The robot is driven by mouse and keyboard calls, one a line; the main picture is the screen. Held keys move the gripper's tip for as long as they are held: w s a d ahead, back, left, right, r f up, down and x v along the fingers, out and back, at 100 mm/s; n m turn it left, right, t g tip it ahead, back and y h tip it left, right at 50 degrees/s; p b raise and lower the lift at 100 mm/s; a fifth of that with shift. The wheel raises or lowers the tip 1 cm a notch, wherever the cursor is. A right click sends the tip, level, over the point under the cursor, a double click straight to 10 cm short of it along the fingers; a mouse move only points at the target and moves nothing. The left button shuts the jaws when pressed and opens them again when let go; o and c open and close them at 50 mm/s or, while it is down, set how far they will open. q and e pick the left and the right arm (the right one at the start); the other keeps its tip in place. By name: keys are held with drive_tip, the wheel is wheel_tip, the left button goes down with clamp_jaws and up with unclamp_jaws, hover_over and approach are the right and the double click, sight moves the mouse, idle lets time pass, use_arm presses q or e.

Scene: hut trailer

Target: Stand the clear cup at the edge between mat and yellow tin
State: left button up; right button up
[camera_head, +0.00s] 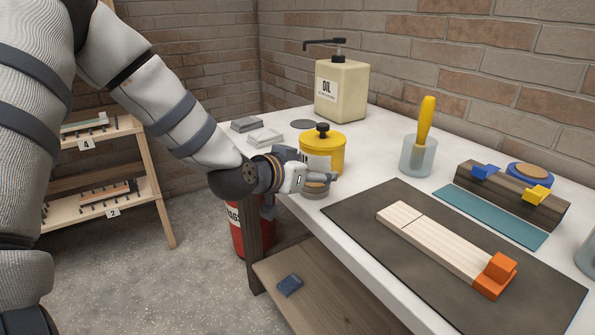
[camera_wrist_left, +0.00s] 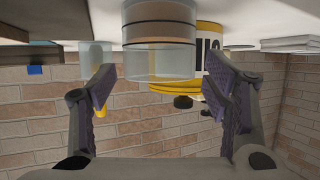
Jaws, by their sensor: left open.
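The clear cup (camera_head: 316,190), with a brownish banded filling, stands on the white bench at its front edge. It is between the dark mat (camera_head: 358,226) and the yellow tin (camera_head: 337,155). My left gripper (camera_head: 307,179) is at the cup and partly covers it in the head view. In the left wrist view, which is upside down, the cup (camera_wrist_left: 160,40) is just ahead of and between the spread fingertips (camera_wrist_left: 160,72), with gaps visible. The tin (camera_wrist_left: 207,65) shows behind it. My left gripper is open. My right gripper is not in view.
A pale wooden piece with orange blocks (camera_head: 490,277) lies on the mat. A clear beaker (camera_head: 417,157) with a yellow-handled tool, an oil bottle (camera_head: 341,90) and grey pads (camera_head: 265,137) stand farther back. A red bin (camera_head: 240,228) is below the bench edge.

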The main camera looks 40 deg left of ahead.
use_arm(q)
drive_tip(key=v, duration=1)
drive_tip(key=s+d+f+g, duration=0.2)
drive_tip(key=s+f+g, duration=0.25)
drive_tip(key=f, duration=0.65)
drive_tip(key=s+d+f+g, duration=0.3)
drive_tip(key=s+f, duration=0.3)
drive_tip(key=f, duration=0.5)
drive_tip(key=s+d+f+g, duration=0.2)
drive_tip(key=s+f, duration=0.4)
drive_tip(key=s, duration=0.5)
drive_tip(key=s+d+f+g, duration=0.3)
drive_tip(key=s+f+g, duration=0.2)
drive_tip(key=s, duration=0.6)
drive_tip(key=shift+f, duration=0.55)
